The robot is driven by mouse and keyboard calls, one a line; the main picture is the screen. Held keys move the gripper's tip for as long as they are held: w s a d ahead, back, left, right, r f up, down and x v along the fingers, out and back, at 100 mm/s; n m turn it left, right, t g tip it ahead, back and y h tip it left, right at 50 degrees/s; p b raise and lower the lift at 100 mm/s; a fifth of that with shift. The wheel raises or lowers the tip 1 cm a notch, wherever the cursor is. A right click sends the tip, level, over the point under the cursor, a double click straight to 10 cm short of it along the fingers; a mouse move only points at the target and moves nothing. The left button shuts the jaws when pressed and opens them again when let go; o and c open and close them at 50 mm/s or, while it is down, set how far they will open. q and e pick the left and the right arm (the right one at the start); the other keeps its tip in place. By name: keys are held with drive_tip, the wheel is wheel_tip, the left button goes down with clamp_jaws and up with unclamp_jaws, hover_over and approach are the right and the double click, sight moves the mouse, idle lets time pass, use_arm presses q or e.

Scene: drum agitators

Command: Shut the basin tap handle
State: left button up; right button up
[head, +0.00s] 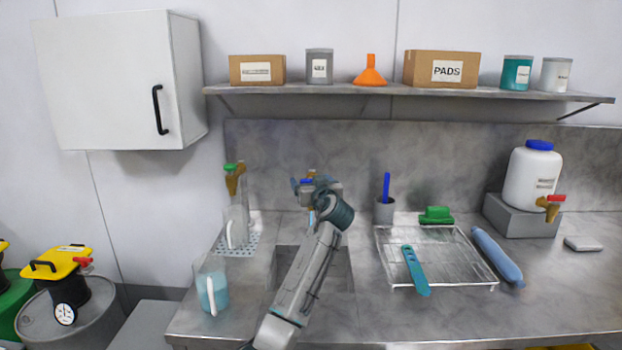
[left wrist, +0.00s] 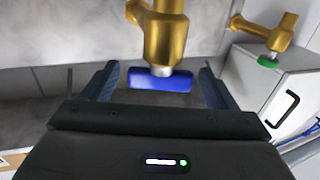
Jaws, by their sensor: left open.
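The basin tap (head: 312,172) stands at the back of the counter, mostly hidden behind my left gripper (head: 315,185). In the left wrist view the tap is a brass body (left wrist: 165,38) with a blue handle (left wrist: 160,80). The blue handle lies crosswise between the two spread fingers of my left gripper (left wrist: 158,70). The fingers are open, with a gap visible on each side of the handle. A bit of blue handle (head: 306,181) also shows in the head view. My right gripper is not in view.
A second brass tap with a green handle (head: 229,167) stands left of the basin (head: 338,268), by a clear jug (head: 237,228). Another jug (head: 211,285) stands at the front left. A wire rack (head: 450,250) lies to the right. A shelf (head: 380,90) runs above.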

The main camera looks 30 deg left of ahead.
use_arm(q)
drive_tip(key=shift+w+a, duration=0.2)
drive_tip(key=shift+a, duration=0.05)
drive_tip(key=c, duration=1)
drive_tip(key=shift+m+t+h, duration=0.6)
drive_tip(key=shift+t+h, duration=0.1)
drive_tip(key=shift+m+t+h+p, duration=0.55)
drive_tip(key=shift+m+t+h, duration=0.4)
drive_tip(key=shift+h, duration=0.25)
drive_tip(key=shift+m+t+h, duration=0.25)
drive_tip(key=shift+m+h, duration=0.1)
drive_tip(key=shift+h, duration=0.05)
drive_tip(key=o, duration=1)
drive_tip(key=shift+s+d, duration=0.1)
drive_tip(key=shift+s, duration=0.05)
